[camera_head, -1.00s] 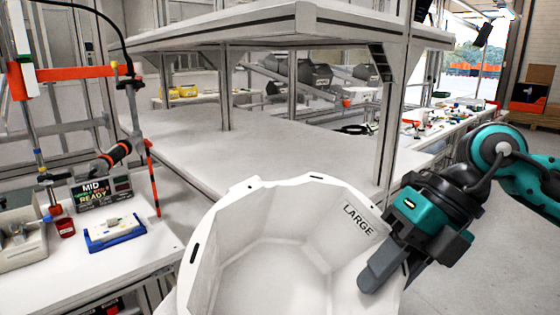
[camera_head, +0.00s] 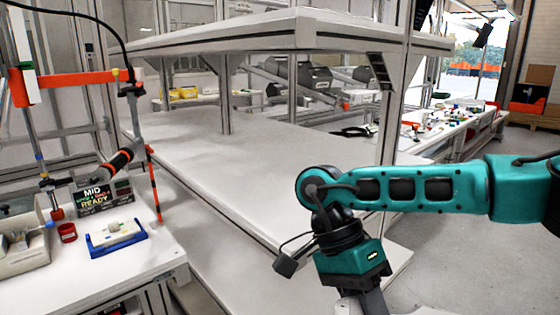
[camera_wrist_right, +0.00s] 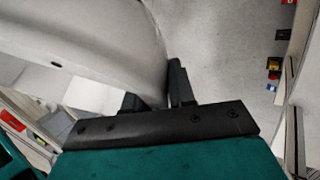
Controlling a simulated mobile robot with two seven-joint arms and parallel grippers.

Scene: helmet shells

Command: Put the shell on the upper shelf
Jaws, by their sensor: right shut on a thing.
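The shell (camera_wrist_right: 100,40) is a white curved helmet shell, filling the upper left of the right wrist view. My right gripper (camera_wrist_right: 156,92) is shut on the shell's wall, with one dark finger on each side of it. In the head view my right arm comes in from the right, and its hand (camera_head: 355,268) points down in front of the rack. The shell is not clearly visible there, below the picture's edge. The upper shelf (camera_head: 240,33) is a white board above a wide lower shelf (camera_head: 250,150). My left gripper is not in view.
The lower shelf's top is largely clear. A metal post (camera_head: 392,110) stands at the rack's right front. A white side table (camera_head: 150,248) at left holds a blue-edged tray (camera_head: 115,238), a red cup (camera_head: 67,232) and a sign (camera_head: 103,196). Open floor lies at right.

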